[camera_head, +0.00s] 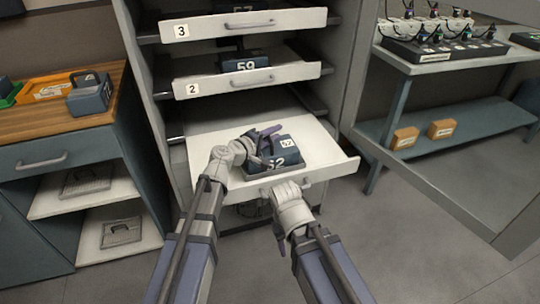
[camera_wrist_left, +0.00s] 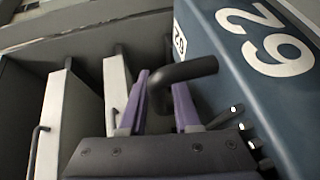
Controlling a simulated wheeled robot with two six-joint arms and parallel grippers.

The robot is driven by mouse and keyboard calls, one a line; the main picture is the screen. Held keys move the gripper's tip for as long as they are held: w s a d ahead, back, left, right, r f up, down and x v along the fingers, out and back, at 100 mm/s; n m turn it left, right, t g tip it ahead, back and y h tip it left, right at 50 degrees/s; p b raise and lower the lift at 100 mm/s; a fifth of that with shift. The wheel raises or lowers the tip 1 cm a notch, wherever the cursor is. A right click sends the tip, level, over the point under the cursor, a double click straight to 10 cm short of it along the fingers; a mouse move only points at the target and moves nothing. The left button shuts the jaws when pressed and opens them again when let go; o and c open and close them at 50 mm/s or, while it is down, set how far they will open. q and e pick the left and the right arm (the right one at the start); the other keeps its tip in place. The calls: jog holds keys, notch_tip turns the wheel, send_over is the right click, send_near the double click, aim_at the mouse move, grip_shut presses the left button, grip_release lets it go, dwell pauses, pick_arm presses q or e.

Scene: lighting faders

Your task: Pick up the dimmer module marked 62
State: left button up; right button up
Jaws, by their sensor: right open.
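The dark blue dimmer module marked 62 (camera_head: 284,157) sits in the pulled-out lowest drawer (camera_head: 335,160). It fills the right of the left wrist view (camera_wrist_left: 245,75), its number sideways. My left gripper (camera_head: 265,145) is at the module's top. In the left wrist view its purple fingers (camera_wrist_left: 160,105) stand on either side of the black handle (camera_wrist_left: 185,70); whether they press on it is not clear.
Drawers 2 (camera_head: 220,88) and 3 (camera_head: 220,26) above are partly out, holding modules 59 (camera_head: 245,66) and 57. A wooden-topped bench (camera_head: 35,125) with another module (camera_head: 90,95) stands left. A rack shelf (camera_head: 460,125) with two small boxes stands right.

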pick_arm(q)
grip_shut()
dwell(1.4)
